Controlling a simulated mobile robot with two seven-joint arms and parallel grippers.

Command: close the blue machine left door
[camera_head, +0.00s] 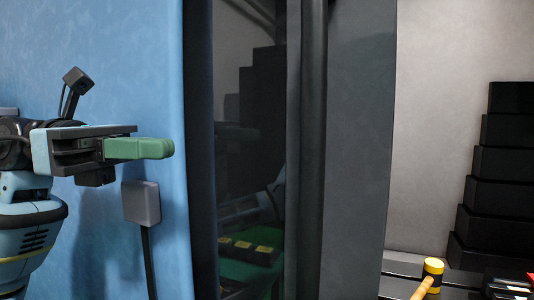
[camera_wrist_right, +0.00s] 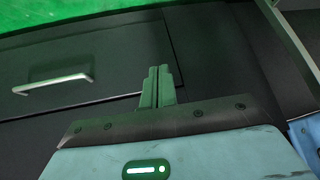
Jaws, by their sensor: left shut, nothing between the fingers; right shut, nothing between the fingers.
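The blue machine (camera_head: 145,60) fills the left of the head view as a large flat blue panel. Beside its edge is a dark glass pane (camera_head: 247,130) in a black frame, with a dark vertical bar (camera_head: 313,150) and a grey panel (camera_head: 360,150) to its right. I cannot tell for sure which of these parts is the left door or how far it stands open. My left gripper (camera_head: 168,148) is shut and empty in front of the blue panel, left of the glass. My right gripper (camera_wrist_right: 158,72) is shut and empty in the right wrist view.
In the right wrist view, a dark drawer front with a metal handle (camera_wrist_right: 52,86) lies below a green surface (camera_wrist_right: 70,10). In the head view, a yellow-headed mallet (camera_head: 432,268) and stacked black boxes (camera_head: 497,170) are at the right. The glass shows reflections.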

